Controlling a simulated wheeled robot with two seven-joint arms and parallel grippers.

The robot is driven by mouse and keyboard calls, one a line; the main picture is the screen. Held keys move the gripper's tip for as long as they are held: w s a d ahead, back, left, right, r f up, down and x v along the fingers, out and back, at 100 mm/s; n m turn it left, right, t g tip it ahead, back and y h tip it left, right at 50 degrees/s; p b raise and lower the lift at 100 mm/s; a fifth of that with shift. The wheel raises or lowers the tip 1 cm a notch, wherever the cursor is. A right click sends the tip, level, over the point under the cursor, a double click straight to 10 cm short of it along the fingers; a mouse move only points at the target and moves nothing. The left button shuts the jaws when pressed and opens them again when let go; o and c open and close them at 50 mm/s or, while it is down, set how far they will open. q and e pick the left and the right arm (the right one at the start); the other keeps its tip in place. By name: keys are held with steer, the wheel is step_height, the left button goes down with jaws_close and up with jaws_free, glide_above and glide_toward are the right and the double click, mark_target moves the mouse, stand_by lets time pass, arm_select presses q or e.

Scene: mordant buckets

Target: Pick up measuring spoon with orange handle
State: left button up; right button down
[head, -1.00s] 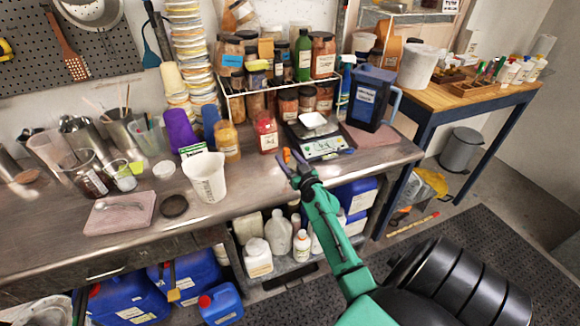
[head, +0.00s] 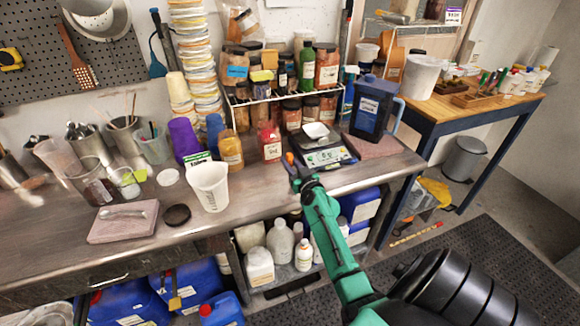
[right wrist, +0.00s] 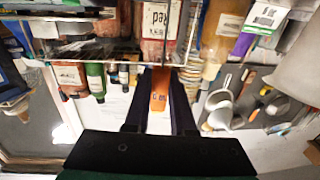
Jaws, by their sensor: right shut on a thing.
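The spoon's bowl cannot be made out. My left gripper is not in view.
A white beaker (head: 208,186) stands left of the gripper, with a red-labelled jar (head: 269,145) behind. A rack of jars (head: 285,85) stands at the back. A dark blue pitcher (head: 375,105) stands on the right. Bare bench (head: 250,190) lies between beaker and gripper.

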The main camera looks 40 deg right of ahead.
step_height(320, 180, up, 18)
stand_by(0.4)
